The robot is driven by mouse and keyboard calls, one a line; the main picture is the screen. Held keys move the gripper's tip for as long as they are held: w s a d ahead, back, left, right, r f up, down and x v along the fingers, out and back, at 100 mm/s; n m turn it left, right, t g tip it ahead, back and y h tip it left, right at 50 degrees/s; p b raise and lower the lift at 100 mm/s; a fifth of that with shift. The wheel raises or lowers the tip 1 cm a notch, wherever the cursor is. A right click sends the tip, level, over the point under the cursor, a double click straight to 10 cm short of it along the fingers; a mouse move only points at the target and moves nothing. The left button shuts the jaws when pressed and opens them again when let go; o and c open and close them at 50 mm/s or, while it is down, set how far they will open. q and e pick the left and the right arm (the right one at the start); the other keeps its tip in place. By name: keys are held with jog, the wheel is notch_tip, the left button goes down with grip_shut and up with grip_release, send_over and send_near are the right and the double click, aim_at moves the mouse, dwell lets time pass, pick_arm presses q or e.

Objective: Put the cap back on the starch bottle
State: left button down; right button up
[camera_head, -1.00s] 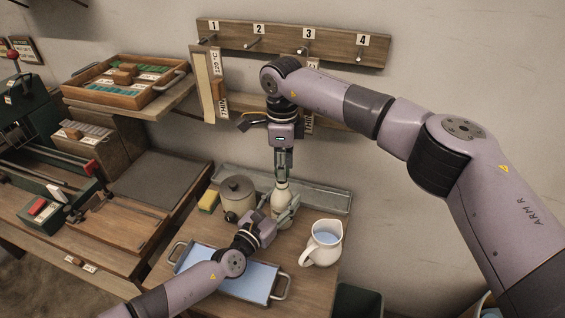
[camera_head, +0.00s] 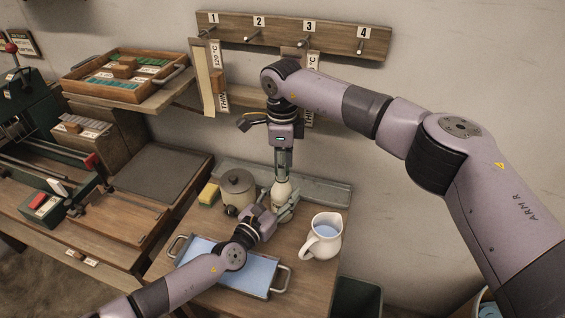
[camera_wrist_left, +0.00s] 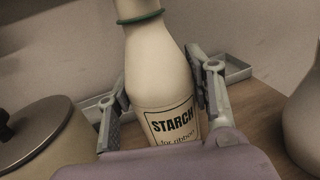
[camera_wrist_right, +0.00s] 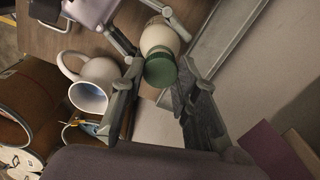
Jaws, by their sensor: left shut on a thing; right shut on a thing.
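The starch bottle (camera_head: 281,190) is cream-coloured and upright on the wooden table. In the left wrist view its label reads STARCH (camera_wrist_left: 172,123), and a green ring circles the neck. My left gripper (camera_head: 283,207) is shut around the bottle's body, with a finger on each side. My right gripper (camera_head: 283,176) points down from above at the bottle's top. In the right wrist view the green cap (camera_wrist_right: 160,72) is between its fingertips, lined up over the bottle (camera_wrist_right: 158,38). I cannot tell whether the cap touches the bottle's mouth.
A lidded pot (camera_head: 237,190) stands left of the bottle, with a yellow sponge (camera_head: 208,194) beside it. A white pitcher (camera_head: 322,240) stands to the right. A tray of blue liquid (camera_head: 255,274) lies in front. A grey metal trough (camera_head: 325,190) runs behind.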

jog(key=shift+f, duration=0.6)
jog(key=m, duration=1.1)
jog(key=shift+m, duration=0.4)
jog(key=m, duration=0.4)
jog(key=shift+a+m, duration=0.1)
jog(key=shift+m, duration=0.2)
jog(key=o, duration=0.7)
